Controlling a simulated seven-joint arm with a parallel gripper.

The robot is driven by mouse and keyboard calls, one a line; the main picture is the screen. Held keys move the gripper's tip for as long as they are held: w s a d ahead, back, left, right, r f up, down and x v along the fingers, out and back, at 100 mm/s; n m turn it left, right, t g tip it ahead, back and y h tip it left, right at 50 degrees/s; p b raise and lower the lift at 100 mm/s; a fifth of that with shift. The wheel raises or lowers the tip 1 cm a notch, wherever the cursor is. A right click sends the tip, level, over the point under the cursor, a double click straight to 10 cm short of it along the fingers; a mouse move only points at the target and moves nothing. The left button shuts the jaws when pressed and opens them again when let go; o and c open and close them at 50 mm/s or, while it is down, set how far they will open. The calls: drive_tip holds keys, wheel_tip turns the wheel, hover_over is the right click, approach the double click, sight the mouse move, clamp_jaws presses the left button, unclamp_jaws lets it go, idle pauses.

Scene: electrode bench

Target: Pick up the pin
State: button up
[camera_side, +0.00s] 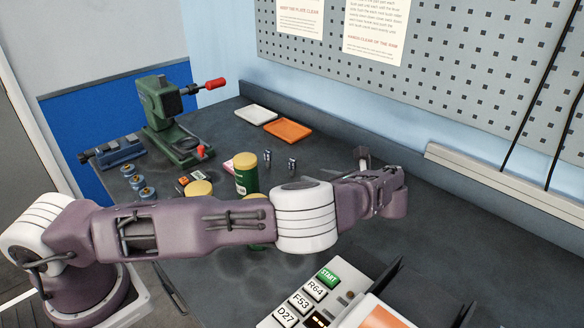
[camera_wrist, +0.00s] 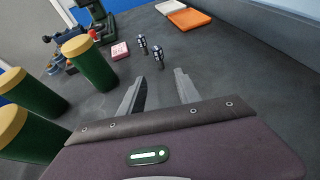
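Two small dark pins with pale marks stand upright, close together, on the dark bench. In the wrist view the nearer pin (camera_wrist: 158,57) is right of the farther pin (camera_wrist: 143,46). In the side view they show as a left pin (camera_side: 267,157) and a right pin (camera_side: 292,163), beyond my arm. The frames do not show which one the task means. My gripper (camera_wrist: 160,75) is open, with two grey fingers apart and nothing between them. The pins stand ahead of the fingertips, apart from them. In the side view my fingers are not clearly seen.
Tall green cylinders with yellow tops (camera_wrist: 88,65) stand left of my gripper. A pink block (camera_wrist: 120,50) lies left of the pins. White (camera_side: 255,115) and orange (camera_side: 288,130) trays lie behind. A green press (camera_side: 165,115) stands back left. A keypad box (camera_side: 310,300) is in front.

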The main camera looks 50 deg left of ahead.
sight(295, 180)
drive_tip(key=x, duration=1.1)
drive_tip(key=shift+a+f, duration=0.25)
drive_tip(key=shift+a, duration=0.1)
clamp_jaws()
